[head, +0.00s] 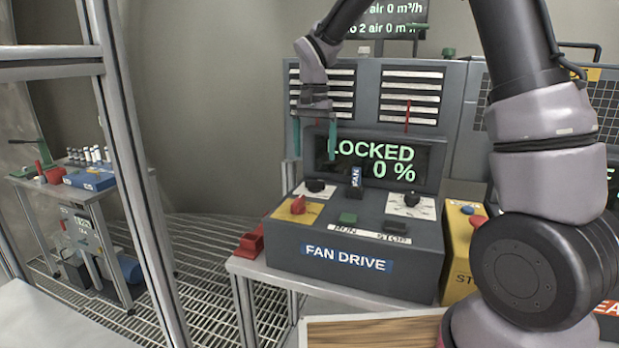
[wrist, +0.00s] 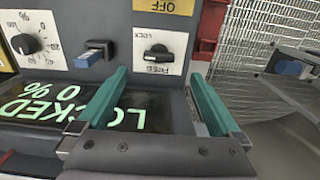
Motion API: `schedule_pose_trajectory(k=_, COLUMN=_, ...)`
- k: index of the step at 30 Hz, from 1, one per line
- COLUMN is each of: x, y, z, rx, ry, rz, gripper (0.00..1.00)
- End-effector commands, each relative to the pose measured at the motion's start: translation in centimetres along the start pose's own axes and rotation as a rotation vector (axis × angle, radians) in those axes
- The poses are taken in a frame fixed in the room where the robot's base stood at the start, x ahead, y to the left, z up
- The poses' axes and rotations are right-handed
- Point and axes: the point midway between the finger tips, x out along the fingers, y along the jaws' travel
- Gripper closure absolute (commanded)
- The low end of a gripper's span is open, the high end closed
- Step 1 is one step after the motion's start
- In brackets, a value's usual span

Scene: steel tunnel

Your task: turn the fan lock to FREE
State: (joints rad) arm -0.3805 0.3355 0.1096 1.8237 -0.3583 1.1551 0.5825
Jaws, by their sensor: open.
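The fan lock is a small black knob (head: 315,186) on a white plate at the left of the fan drive console (head: 340,275). In the wrist view the knob (wrist: 157,53) shows upside down, its handle lying across the plate between a LOCK label and what looks like a FREE label. The display (head: 330,150) reads LOCKED and 0 %. My gripper (head: 314,152) is open and empty, its green fingers pointing down above the knob. In the wrist view my gripper (wrist: 158,77) has its fingertips on either side of the knob's line, apart from it.
A red knob (head: 298,205) on a yellow plate, a green button (head: 348,218) and a dial knob (head: 411,199) are close by. A yellow stop box (head: 461,245) is at right.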

Motion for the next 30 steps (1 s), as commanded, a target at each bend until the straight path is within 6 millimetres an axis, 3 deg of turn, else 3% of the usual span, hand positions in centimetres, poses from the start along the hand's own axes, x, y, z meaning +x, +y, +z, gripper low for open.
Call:
schedule_pose_trajectory(k=6, x=4.4, y=0.1, z=0.1, rx=-0.001, ry=-0.004, rz=0.004, gripper=0.00)
schedule_pose_trajectory(k=12, x=7.2, y=0.1, z=0.0, rx=-0.001, ry=-0.001, rz=0.001, gripper=0.00)
schedule_pose_trajectory(k=25, x=8.2, y=0.1, z=0.0, rx=-0.001, ry=0.000, rz=0.000, gripper=0.00)
schedule_pose_trajectory(k=30, x=8.1, y=0.0, z=0.0, rx=-0.001, ry=0.000, rz=0.000, gripper=0.65)
